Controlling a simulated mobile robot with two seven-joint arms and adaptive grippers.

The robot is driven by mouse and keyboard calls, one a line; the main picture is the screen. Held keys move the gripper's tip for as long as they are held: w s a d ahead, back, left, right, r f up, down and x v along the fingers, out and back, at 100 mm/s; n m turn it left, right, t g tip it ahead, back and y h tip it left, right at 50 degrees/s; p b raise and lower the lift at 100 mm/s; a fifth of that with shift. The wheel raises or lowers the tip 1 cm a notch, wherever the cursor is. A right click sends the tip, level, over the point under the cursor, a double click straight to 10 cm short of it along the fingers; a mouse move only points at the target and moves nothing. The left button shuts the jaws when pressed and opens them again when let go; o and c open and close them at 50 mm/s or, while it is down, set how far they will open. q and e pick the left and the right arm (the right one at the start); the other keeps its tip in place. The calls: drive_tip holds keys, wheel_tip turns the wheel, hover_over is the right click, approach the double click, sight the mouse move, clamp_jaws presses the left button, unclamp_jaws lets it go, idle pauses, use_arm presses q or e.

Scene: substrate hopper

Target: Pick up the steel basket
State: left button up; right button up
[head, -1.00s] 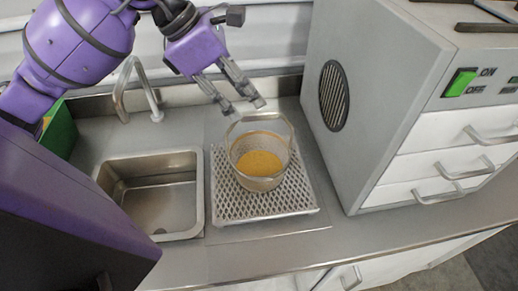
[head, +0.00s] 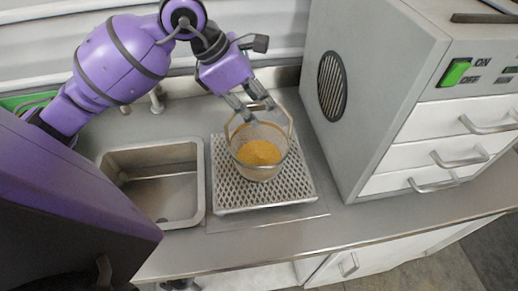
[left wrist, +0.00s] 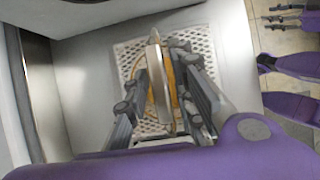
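The steel basket (head: 259,163) is a round, see-through vessel with an orange-yellow fill and an upright looped handle. It stands on the perforated tray (head: 230,203) on the counter. My left gripper (head: 254,110) is above the basket, its fingers either side of the top of the handle. In the left wrist view the handle (left wrist: 157,85) runs between the two spread fingers (left wrist: 165,82), with the orange fill partly hidden behind it. Dark finger-like parts show at that view's upper right; I cannot tell whether they are my right gripper.
A sink (head: 160,185) is left of the tray, with a faucet (head: 156,100) behind it. A large grey box-shaped unit (head: 375,90) with a green switch (head: 455,73) and drawers stands close on the right. The counter (head: 280,235) in front of the tray is clear.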

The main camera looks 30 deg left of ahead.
use_arm(q)
clamp_jaws()
drive_tip(key=shift+r, duration=0.15)
